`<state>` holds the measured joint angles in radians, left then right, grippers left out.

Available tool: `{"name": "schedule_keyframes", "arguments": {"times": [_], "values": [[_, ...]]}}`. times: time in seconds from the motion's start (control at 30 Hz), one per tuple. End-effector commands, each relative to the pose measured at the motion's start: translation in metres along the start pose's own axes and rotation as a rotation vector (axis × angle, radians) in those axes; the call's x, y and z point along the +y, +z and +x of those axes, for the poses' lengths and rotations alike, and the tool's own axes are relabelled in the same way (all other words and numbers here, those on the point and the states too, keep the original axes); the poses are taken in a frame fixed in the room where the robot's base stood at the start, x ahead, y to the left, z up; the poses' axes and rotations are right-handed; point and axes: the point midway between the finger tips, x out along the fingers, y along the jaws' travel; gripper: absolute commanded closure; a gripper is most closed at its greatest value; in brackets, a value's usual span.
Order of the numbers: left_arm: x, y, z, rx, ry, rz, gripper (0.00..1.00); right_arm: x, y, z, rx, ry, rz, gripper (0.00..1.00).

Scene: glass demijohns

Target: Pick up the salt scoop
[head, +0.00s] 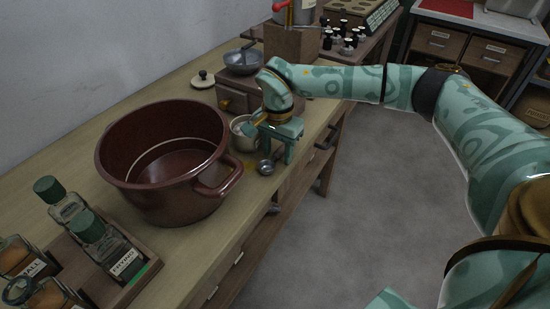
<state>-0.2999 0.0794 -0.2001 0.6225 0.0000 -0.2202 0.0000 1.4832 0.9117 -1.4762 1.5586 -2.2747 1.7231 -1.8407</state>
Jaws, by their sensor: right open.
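A small round metal scoop (265,167), which looks like the salt scoop, lies near the front edge of the wooden counter (222,240). Its handle is mostly hidden by my right gripper (272,146). That gripper points down just behind the scoop's bowl, with its fingers apart. I cannot tell whether a finger touches the handle. A metal bowl (242,142) stands just left of the gripper and is partly covered by it. My left gripper is not in view.
A large dark red pot (165,190) stands left of the gripper, its handle towards the scoop. Labelled jars (105,250) fill the near left. Open floor (360,210) lies right of the counter.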

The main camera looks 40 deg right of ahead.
Motion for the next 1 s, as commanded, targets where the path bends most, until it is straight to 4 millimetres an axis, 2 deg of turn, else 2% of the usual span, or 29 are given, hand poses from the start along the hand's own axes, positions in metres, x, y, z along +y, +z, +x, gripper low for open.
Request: {"name": "schedule_keyframes", "arguments": {"times": [0.17,0.2,0.3,0.37,0.77,0.87,1.0], "values": [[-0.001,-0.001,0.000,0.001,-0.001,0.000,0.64,0.000,0.000,0.000,0.001,-0.002,0.000,0.55],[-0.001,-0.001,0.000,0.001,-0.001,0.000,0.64,0.000,0.000,0.000,0.001,-0.002,0.000,0.58],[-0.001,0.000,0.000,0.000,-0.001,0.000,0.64,0.000,0.000,-0.001,0.001,-0.002,0.000,0.86],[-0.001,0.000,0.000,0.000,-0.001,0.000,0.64,0.000,0.000,-0.001,0.001,-0.002,0.000,1.00],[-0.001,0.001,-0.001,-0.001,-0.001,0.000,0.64,0.000,0.000,-0.002,0.001,-0.002,0.000,1.00],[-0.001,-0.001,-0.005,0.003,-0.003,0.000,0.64,0.000,0.000,-0.010,0.002,-0.004,0.001,1.00],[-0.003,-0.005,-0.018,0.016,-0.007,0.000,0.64,0.000,0.000,-0.033,0.004,-0.007,0.001,1.00]]}}
